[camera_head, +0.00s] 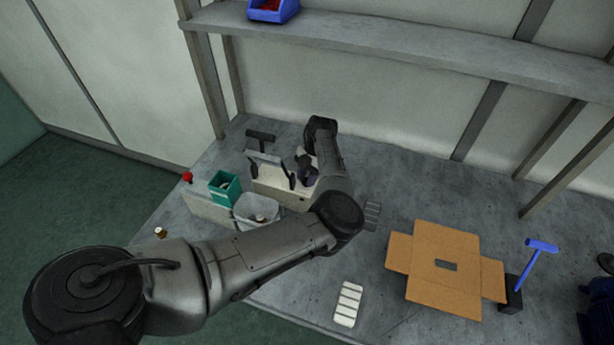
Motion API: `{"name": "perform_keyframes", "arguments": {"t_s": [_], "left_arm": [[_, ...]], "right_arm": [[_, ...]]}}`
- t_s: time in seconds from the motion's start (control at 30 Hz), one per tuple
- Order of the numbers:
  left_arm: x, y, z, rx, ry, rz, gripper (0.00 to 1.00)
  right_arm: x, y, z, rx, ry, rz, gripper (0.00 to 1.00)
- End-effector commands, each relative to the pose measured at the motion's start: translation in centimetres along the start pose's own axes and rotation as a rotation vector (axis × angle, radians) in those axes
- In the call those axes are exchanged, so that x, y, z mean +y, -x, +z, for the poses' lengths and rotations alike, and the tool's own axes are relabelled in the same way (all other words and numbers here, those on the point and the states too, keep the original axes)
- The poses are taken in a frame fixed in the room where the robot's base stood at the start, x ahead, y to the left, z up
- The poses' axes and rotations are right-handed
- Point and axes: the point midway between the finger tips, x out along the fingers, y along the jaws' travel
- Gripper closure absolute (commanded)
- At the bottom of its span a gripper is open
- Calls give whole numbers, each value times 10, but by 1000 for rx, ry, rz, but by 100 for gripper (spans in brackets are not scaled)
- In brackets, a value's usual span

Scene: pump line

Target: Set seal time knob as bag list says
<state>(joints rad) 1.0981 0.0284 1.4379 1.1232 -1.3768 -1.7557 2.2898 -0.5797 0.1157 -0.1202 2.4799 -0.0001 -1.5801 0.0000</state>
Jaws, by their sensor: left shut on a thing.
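The sealer (270,188), a pale box with a dark-handled lever arm, stands at the back left of the bench. My left arm reaches across from the lower left, and its gripper (305,172) points down at the right part of the sealer. The gripper is shut at the sealer's face, on what seems to be the seal time knob; the fingers and wrist hide the knob and its setting. A white card with several rows (348,303), perhaps the bag list, lies near the front edge; its writing is too small to read. My right gripper is out of view.
A teal box (225,188) and a grey bin (257,211) stand left of my forearm, near a red button (187,177). A grey slatted piece (372,214) lies right of my elbow. An open carton (442,267) and a blue T-handled tool (538,258) are at right.

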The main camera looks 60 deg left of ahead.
Motion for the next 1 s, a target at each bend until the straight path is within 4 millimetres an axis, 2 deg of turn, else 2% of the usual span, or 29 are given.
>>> {"name": "perform_keyframes", "arguments": {"t_s": [0.03, 0.17, 0.47, 1.0], "left_arm": [[0, 0, 0, 0, 0, 0, 82], [0, 0, 0, 0, 0, 0, 92], [-1, 2, -1, 0, -58, 25, 92], [-4, 4, -3, 2, -486, 203, 92]], "right_arm": [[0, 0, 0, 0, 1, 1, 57], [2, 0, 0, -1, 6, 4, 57], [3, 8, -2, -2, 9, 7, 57], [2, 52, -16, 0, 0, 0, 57]]}}
